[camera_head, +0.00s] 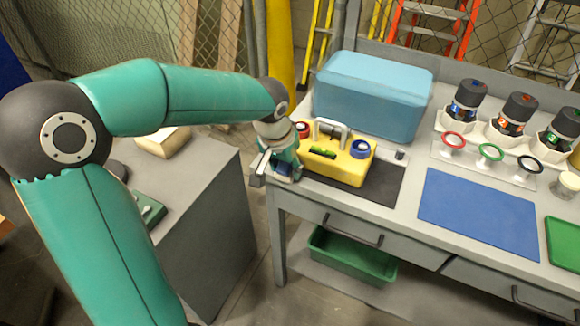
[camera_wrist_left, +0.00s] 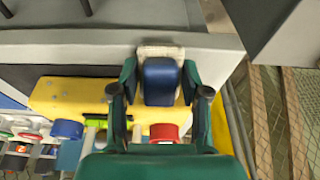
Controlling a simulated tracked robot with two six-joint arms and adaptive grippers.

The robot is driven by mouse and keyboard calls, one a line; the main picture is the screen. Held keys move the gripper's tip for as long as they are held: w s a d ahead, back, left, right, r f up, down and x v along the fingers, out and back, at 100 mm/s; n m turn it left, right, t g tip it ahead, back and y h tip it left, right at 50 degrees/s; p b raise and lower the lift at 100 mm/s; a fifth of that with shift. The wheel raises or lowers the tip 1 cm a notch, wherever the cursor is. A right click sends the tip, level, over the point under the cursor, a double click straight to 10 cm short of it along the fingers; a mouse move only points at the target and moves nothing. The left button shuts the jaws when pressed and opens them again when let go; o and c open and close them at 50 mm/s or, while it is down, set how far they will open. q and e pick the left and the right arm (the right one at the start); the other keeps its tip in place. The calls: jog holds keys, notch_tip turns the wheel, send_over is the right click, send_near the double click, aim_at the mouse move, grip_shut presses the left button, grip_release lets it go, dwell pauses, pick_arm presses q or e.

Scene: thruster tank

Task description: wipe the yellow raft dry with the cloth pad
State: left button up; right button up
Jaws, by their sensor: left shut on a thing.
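The yellow raft (camera_head: 345,168) sits on a dark mat near the left end of the bench. It has a grey handle, a red-topped part and a blue-topped part. My left gripper (camera_head: 278,172) is at the raft's left end, by the bench's left edge. In the left wrist view my left gripper (camera_wrist_left: 158,80) is shut on the cloth pad (camera_wrist_left: 160,80), which has a dark blue grip and a pale base. The pad overlaps the end of the raft (camera_wrist_left: 60,92) in that view; I cannot tell whether they touch. My right gripper is not in view.
A light blue box (camera_head: 370,95) stands behind the raft. The dark mat (camera_head: 385,190) and a blue mat (camera_head: 478,214) lie on the bench. Several numbered thrusters (camera_head: 517,115) stand at the right behind coloured rings. A green bin (camera_head: 350,258) sits below. A grey cabinet (camera_head: 205,215) stands left.

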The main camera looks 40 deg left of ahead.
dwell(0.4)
pick_arm(q)
jog(key=shift+w+d, duration=0.2)
jog(key=shift+d, duration=0.3)
jog(key=shift+w+d, duration=0.15)
jog(key=shift+d, duration=0.35)
jog(key=shift+d, duration=0.15)
jog(key=shift+w+d+b, duration=0.2)
jog(key=shift+d+b, duration=0.25)
jog(key=shift+d, duration=0.5)
jog(key=shift+d, duration=0.2)
jog(key=shift+w+d, duration=0.15)
jog(key=shift+d, duration=0.7)
jog(key=shift+d, duration=0.1)
